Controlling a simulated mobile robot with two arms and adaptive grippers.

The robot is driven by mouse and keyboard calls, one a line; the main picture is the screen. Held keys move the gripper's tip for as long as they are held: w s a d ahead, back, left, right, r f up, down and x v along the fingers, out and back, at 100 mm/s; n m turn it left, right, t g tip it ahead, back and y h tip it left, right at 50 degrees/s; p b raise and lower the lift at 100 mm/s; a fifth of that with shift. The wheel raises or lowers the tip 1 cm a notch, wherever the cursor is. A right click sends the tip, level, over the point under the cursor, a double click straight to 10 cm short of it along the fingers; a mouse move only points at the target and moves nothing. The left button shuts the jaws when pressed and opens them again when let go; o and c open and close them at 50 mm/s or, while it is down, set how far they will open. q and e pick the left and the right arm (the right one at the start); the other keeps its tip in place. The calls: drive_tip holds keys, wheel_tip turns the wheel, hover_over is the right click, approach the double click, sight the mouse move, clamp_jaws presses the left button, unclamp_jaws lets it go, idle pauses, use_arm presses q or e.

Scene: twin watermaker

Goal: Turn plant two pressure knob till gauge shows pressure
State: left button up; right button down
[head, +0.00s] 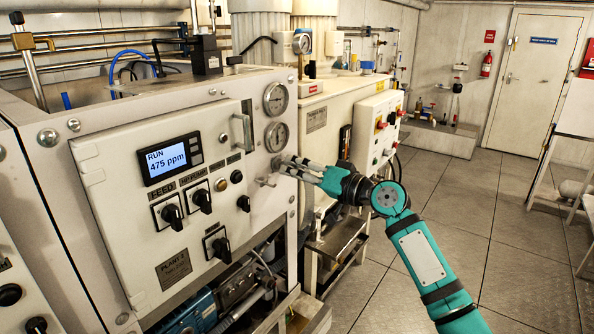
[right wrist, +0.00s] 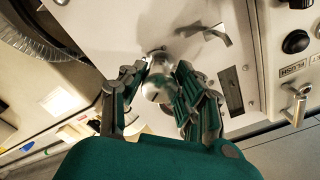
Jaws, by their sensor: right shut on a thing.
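The plant cabinet (head: 100,165) stands at the left in the head view, with a PLANT plate (head: 174,268) low on its door. Its display (head: 171,159) reads RUN 475 ppm. Two round gauges, an upper one (head: 275,98) and a lower one (head: 276,136), sit on its right strip; their needles are too small to read. My right gripper (head: 284,165) is just below the lower gauge. In the right wrist view my right gripper (right wrist: 157,92) has its fingers on both sides of a rounded metal pressure knob (right wrist: 156,87) and is shut on it. My left gripper is not in view.
A metal door handle (head: 243,127) and several black switches, one a rotary switch (head: 171,216), are left of the gripper. A second cream cabinet (head: 330,120) with a red-buttoned box (head: 379,125) stands behind. The floor (head: 480,190) at right is mostly clear.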

drive_tip(key=shift+r, duration=0.1)
drive_tip(key=c, duration=0.9)
unclamp_jaws()
drive_tip(key=shift+d, duration=0.1)
drive_tip(key=v, duration=1.2)
